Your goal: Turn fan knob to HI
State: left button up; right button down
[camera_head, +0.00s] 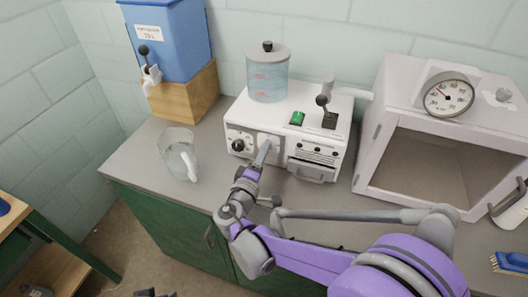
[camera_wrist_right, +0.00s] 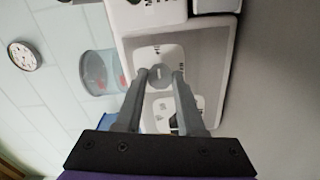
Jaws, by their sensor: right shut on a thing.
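A white machine (camera_head: 290,120) stands on the counter, with knobs and a slotted panel on its front. My right gripper (camera_head: 264,150) reaches its front face, just right of a black knob (camera_head: 238,145). In the right wrist view, my right gripper (camera_wrist_right: 158,80) has its two fingers closed on a grey knob (camera_wrist_right: 158,73) on a light label plate (camera_wrist_right: 145,54). The lettering around the knob is too small to read, so its setting cannot be told. A second plate with a dark knob (camera_wrist_right: 173,122) shows partly behind the fingers. My left gripper is not in view.
A glass jug (camera_head: 180,155) stands left of the machine. A blue water tank (camera_head: 175,40) sits on a wooden block behind it. A white open-fronted box with a gauge (camera_head: 448,98) stands to the right. A lever (camera_head: 327,105) rises from the machine's top.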

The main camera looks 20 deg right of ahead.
jog(key=c, duration=0.5)
grip_release()
jog(key=v, duration=1.1)
jog(key=shift+w+d, duration=0.1)
